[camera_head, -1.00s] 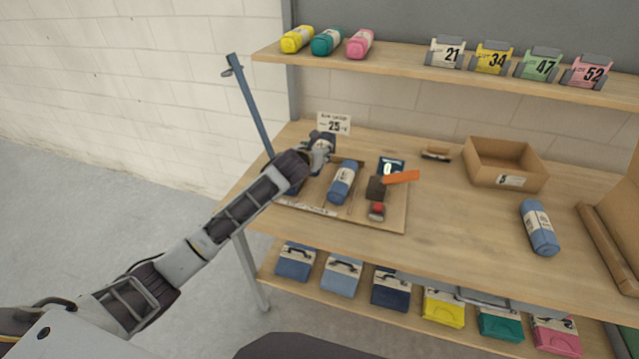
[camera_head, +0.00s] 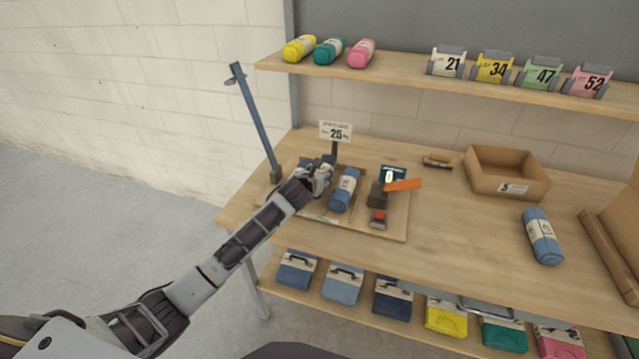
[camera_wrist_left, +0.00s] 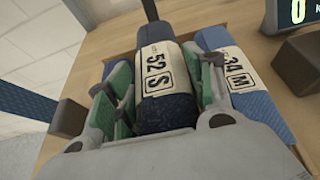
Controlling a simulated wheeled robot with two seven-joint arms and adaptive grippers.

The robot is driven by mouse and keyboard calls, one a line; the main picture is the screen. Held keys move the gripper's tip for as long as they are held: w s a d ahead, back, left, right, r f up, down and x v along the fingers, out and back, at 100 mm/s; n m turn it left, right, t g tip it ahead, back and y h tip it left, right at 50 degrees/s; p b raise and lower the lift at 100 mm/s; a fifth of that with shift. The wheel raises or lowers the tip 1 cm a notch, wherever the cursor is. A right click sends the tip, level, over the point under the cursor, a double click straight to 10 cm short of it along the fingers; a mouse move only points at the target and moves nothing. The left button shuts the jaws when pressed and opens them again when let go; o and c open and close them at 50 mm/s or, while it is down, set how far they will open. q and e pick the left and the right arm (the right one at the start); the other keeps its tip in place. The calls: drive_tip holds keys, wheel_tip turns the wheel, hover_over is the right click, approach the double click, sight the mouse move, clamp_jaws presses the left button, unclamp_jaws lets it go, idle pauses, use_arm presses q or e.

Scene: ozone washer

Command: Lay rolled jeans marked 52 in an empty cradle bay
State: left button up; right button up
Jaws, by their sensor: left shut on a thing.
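My left gripper (camera_head: 319,172) is over the left part of the wooden cradle board (camera_head: 395,228) and also shows in the left wrist view (camera_wrist_left: 165,78). Its green-padded fingers are shut on a dark navy roll of jeans (camera_wrist_left: 162,108) labelled 52 S. The gripper mostly hides this roll in the head view. A lighter blue roll labelled 34 M (camera_wrist_left: 250,85) lies just right of it, and shows in the head view (camera_head: 345,190) on the cradle. The bay under the held roll is hidden, so I cannot tell whether the roll touches down. My right gripper is out of view.
A scale display (camera_head: 392,175), orange piece (camera_head: 402,184) and red button (camera_head: 379,216) are right. Another blue roll (camera_head: 541,237) and an open box (camera_head: 508,172) lie farther right.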

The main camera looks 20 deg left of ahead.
use_arm(q)
drive_tip(key=shift+f, duration=1.8)
drive_tip(key=shift+f, duration=0.1)
drive_tip(key=o, duration=1)
drive_tip(key=shift+v, duration=6.05)
